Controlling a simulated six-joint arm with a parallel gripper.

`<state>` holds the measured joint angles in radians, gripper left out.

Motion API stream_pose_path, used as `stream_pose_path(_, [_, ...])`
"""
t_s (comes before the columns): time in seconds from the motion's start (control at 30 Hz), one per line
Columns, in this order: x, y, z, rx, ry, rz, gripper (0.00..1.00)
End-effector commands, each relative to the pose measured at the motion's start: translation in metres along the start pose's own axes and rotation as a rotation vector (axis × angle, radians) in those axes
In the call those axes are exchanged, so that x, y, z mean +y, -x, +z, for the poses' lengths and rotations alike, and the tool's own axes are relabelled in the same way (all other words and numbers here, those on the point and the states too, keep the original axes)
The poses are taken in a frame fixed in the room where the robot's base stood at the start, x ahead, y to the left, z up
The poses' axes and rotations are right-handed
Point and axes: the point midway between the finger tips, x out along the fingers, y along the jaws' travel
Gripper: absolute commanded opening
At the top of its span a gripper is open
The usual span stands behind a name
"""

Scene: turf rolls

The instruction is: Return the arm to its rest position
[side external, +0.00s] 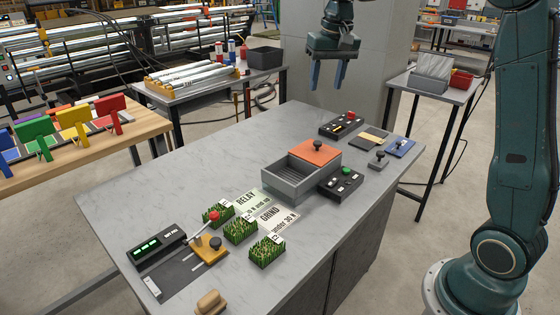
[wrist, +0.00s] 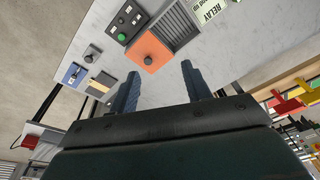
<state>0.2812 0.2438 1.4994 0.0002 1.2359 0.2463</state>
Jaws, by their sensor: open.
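My gripper (side external: 328,74) hangs above the far end of the grey table (side external: 130,200) in the side external view, well clear of everything on it. Its two blue fingers are apart, with nothing between them. In the wrist view my gripper (wrist: 163,90) shows the same spread fingers, with the tabletop beyond. My green arm stands at the right of the side view. Several turf pieces (side external: 267,251) with white tags sit on the table beside the printed RELAY (side external: 247,200) and GRIND (side external: 275,217) cards.
A black unit with a green display (side external: 157,247) and a yellow block (side external: 211,249) are at the near left. The air around my gripper is free.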

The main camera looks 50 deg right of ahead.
Motion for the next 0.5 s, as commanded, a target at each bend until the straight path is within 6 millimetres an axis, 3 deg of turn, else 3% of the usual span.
stream_pose_path(0.2, [-0.008, 0.026, 0.051, 0.054, 0.091, -0.022, 0.48])
stream_pose_path(0.5, [-0.009, 0.044, 0.123, 0.126, 0.21, -0.052, 0.48])
